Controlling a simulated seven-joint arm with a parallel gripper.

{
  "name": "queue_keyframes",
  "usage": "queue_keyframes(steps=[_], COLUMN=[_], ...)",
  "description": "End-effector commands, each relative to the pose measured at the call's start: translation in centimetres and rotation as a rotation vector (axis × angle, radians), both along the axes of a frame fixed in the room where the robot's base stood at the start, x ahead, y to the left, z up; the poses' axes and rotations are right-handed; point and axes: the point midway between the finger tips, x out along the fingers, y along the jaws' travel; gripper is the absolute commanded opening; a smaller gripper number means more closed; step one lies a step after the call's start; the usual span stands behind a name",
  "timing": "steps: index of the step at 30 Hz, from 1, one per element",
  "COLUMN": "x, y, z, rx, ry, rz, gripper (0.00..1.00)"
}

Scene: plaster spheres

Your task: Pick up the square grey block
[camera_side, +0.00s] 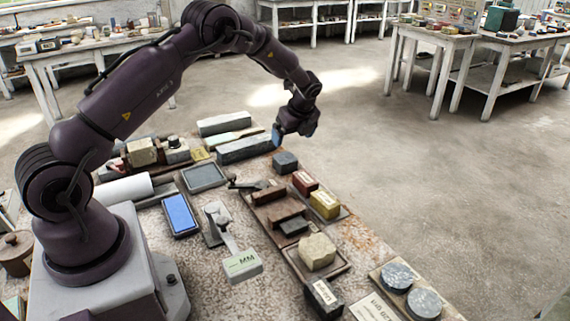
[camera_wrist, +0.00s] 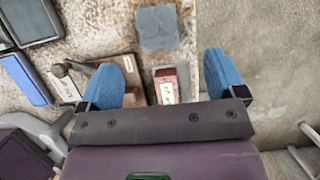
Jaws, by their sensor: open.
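The square grey block (camera_side: 286,162) sits at the far end of the table, behind the red and yellow blocks in the side view. It also shows at the top of the wrist view (camera_wrist: 157,27), with its top face up. My gripper (camera_side: 283,137) is above the table near the block, raised and apart from it. In the wrist view my gripper (camera_wrist: 162,65) has its two blue fingers spread wide, with nothing held between them. The grey block lies beyond the fingertips, roughly in line with the gap.
A red block (camera_side: 305,182) and a yellow block (camera_side: 325,205) stand close to the grey block. A long grey bar (camera_side: 245,149) lies to its left. A tray with brown blocks (camera_side: 278,212) is nearer. The floor to the right is clear.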

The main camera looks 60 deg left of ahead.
Motion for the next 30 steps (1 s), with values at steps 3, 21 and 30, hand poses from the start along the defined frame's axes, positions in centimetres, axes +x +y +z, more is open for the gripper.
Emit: queue_keyframes(steps=[3,21,30], x=[-0.1,-0.5,-0.4], y=[0.9,3.2,3.5], z=[-2.4,-8.9,-9.6], rx=[-0.001,-0.001,0.0], ry=[0.003,0.0,-0.003], rz=[0.002,0.005,0.004], gripper=[0.89,0.89,0.89])
